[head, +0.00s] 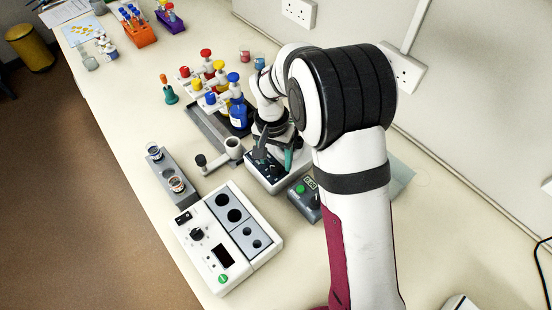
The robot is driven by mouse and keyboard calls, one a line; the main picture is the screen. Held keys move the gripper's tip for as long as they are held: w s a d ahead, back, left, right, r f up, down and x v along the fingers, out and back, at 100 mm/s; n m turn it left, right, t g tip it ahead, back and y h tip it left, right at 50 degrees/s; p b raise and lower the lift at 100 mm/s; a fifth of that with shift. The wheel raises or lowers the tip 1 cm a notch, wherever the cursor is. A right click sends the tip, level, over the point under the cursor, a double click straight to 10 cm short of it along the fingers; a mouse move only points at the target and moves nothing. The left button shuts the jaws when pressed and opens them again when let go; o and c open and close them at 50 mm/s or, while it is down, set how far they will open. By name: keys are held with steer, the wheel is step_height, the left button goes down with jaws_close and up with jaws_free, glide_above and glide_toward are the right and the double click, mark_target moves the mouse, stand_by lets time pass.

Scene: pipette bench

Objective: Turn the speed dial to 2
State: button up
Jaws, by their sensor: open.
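My gripper (273,161) points down over a small white device (258,182) with a dark front panel, near the middle of the bench. Its fingers are apart, with no object seen between them. A dial on this panel, and whether a finger touches it, cannot be made out behind the fingers. A black knob (197,234) shows on a larger white block unit (223,284) at the front left, away from my gripper. Numbers around the knob are too small to read.
A dark unit with a green button (300,189) stands close right of the white device. A rack with colourful-capped bottles (237,115) stands behind. A grey holder with jars (160,170) is at left, near the bench edge.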

steer(key=shift+f, duration=0.95)
jaws_close()
